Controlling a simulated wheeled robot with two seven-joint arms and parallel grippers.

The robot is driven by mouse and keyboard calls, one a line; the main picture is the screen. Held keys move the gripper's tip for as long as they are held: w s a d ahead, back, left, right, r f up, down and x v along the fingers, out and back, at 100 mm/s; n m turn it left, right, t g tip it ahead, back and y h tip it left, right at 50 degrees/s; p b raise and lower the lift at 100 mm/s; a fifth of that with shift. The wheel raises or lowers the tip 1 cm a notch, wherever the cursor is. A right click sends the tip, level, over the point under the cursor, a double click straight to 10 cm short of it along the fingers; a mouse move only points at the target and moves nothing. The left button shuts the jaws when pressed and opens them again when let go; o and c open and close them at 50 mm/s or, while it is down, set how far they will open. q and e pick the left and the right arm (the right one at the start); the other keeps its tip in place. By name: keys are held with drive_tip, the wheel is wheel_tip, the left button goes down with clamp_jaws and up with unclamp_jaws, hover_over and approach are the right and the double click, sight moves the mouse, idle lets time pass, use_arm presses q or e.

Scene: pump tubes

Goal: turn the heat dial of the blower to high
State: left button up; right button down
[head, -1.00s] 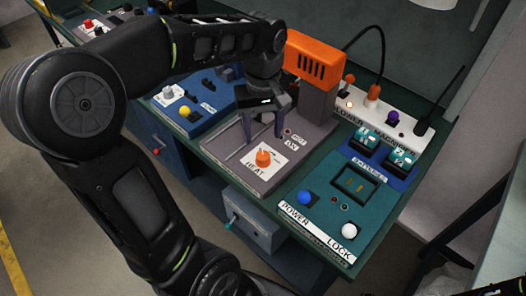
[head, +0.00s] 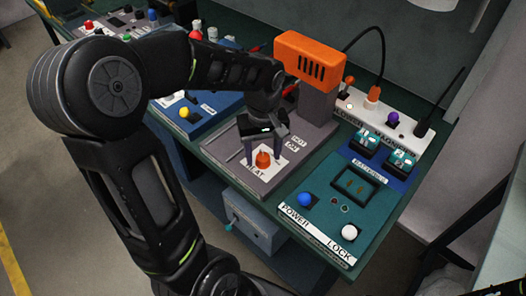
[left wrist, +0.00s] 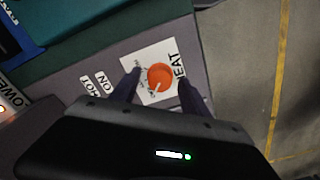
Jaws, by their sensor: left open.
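The heat dial (head: 263,159) is an orange knob on a white label marked HEAT, on the grey base of the blower (head: 306,60). The blower has an orange head on a grey post. My left gripper (head: 263,153) is open above the dial, with one finger to each side of it. In the left wrist view the dial (left wrist: 160,77) shows from above between the two fingers of the left gripper (left wrist: 160,88), with a pale pointer line. I cannot tell whether the fingers touch it. My right gripper is not in view.
A teal panel (head: 322,222) with a blue and a white knob lies to the right. The blue panel (head: 208,120) with a yellow knob is on the left. The blower's post rises close behind the gripper.

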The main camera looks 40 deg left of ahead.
use_arm(q)
drive_tip(key=shift+c, duration=0.4)
clamp_jaws()
drive_tip(key=shift+m, duration=0.4)
drive_tip(key=m, duration=0.7)
drive_tip(key=shift+m+p, duration=0.3)
drive_tip(key=shift+m, duration=0.1)
drive_tip(key=m, duration=0.4)
drive_tip(key=shift+m, duration=0.3)
drive_tip(key=m+p, duration=0.1)
drive_tip(key=m, duration=0.3)
drive_tip(key=shift+m, duration=0.4)
